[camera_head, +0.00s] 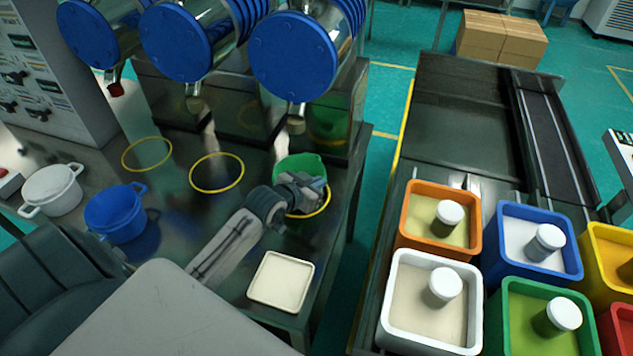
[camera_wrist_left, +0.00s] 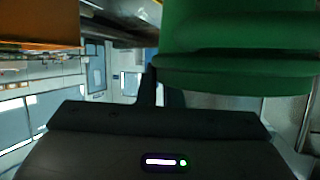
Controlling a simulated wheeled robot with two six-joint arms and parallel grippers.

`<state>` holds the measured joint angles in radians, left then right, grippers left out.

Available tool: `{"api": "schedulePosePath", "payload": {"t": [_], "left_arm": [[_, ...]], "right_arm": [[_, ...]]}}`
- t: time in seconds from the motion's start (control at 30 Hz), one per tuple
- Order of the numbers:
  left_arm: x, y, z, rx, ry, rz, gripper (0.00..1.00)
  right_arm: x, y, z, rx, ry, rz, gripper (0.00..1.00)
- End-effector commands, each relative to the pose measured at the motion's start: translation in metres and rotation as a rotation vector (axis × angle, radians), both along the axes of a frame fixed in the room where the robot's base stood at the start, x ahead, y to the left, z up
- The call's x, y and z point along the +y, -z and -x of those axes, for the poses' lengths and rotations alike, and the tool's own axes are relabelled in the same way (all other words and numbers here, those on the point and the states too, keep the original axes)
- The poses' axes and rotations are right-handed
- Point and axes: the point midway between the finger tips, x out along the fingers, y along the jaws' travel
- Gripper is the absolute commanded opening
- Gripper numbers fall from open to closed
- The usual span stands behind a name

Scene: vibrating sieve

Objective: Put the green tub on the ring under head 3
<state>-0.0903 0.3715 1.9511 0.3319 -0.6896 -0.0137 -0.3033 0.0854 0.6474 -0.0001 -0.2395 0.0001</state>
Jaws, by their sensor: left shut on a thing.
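The green tub (camera_head: 296,166) is at the right end of the steel table, below and a little forward of head 3 (camera_head: 292,56), the rightmost blue-faced drum. My left gripper (camera_head: 312,187) is shut on the tub's near side. In the left wrist view the tub's green wall (camera_wrist_left: 240,35) fills the upper right. A yellow ring (camera_head: 325,204) shows around the tub's near right side; the gripper and tub hide the rest. I cannot tell whether the tub touches the table or hangs just above it. My right gripper is not in view.
Two empty yellow rings (camera_head: 217,173) (camera_head: 147,154) lie to the left. A blue pot (camera_head: 115,212) and a white pot (camera_head: 51,189) stand at the left. A square cream-filled tray (camera_head: 281,281) is near the front edge. Coloured bins (camera_head: 440,186) stand right, beyond a gap.

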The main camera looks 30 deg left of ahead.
Motion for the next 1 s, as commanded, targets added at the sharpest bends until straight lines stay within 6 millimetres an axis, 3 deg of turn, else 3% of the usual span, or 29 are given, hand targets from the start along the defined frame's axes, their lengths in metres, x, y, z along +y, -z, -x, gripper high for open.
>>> {"api": "schedulePosePath", "payload": {"t": [0.07, 0.2, 0.57, 0.67, 1.0], "left_arm": [[0.000, 0.000, 0.000, -0.001, 0.000, -0.001, 0.00], [0.000, 0.001, 0.000, 0.000, 0.000, 0.000, 0.28], [0.001, -0.001, 0.003, 0.001, 0.000, -0.002, 0.28], [0.002, -0.005, 0.014, 0.000, 0.001, -0.005, 0.28], [0.008, -0.035, 0.078, 0.001, 0.004, -0.006, 0.28]], "right_arm": [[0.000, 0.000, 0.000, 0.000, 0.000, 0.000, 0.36], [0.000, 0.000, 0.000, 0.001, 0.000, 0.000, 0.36], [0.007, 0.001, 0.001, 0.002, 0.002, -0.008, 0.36], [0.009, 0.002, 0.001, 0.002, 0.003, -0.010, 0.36], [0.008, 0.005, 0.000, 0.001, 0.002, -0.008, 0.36]]}}
